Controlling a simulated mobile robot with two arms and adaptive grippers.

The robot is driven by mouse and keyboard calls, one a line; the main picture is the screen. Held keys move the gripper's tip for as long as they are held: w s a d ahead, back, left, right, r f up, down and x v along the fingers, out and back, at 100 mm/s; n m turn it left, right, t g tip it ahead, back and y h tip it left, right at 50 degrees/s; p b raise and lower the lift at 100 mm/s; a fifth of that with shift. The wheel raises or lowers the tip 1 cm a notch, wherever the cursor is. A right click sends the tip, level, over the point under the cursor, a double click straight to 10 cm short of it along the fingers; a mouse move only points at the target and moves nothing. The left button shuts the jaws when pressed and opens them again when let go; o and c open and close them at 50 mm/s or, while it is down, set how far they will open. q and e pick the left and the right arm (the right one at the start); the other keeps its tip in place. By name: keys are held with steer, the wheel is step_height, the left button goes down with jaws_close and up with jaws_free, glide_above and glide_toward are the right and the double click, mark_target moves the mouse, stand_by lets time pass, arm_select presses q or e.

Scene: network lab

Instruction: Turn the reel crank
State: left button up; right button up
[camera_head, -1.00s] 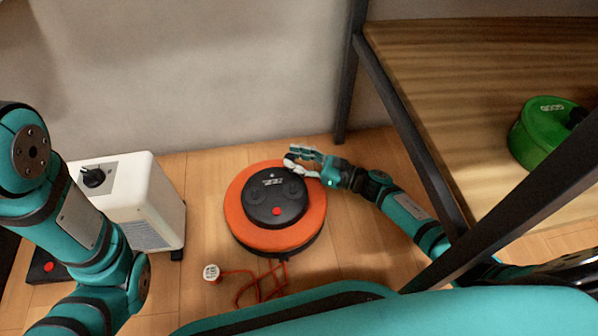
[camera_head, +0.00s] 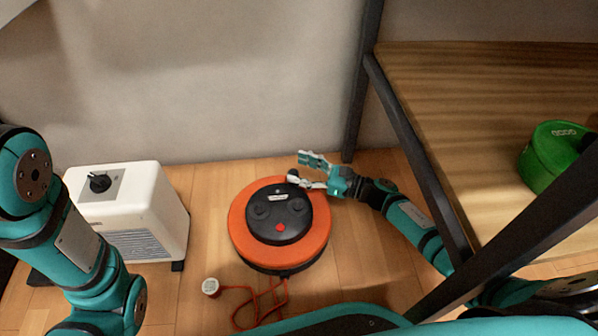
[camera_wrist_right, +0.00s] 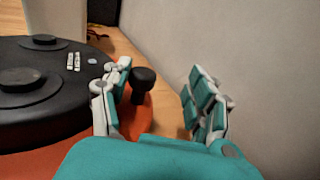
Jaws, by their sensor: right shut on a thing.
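The cable reel (camera_head: 240,235) lies flat on the floor, with an orange rim and a black top hub (camera_head: 262,228) bearing a red button. A small black crank knob (camera_head: 293,174) stands at its far edge. It also shows in the right wrist view (camera_wrist_right: 144,76), upright between my fingers and close to the left finger. My right gripper (camera_head: 312,172) is at the knob from the right and is shut on it, though its fingers look well apart in the wrist view (camera_wrist_right: 160,95). My left arm shows at the left, but its gripper is out of view.
A white box with a black knob (camera_head: 148,207) stands left of the reel. A red cord (camera_head: 258,302) with a white plug (camera_head: 210,286) lies in front. A wooden shelf (camera_head: 460,120) with dark posts and a green container (camera_head: 552,150) is at right. The wall is behind.

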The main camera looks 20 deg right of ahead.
steer(key=shift+d, duration=0.3)
steer(key=shift+s+d, duration=0.2)
steer(key=shift+d, duration=0.05)
steer(key=v, duration=1.1)
steer(key=shift+s+a, duration=0.1)
steer(key=shift+s, duration=0.05)
steer(key=shift+c, duration=0.4)
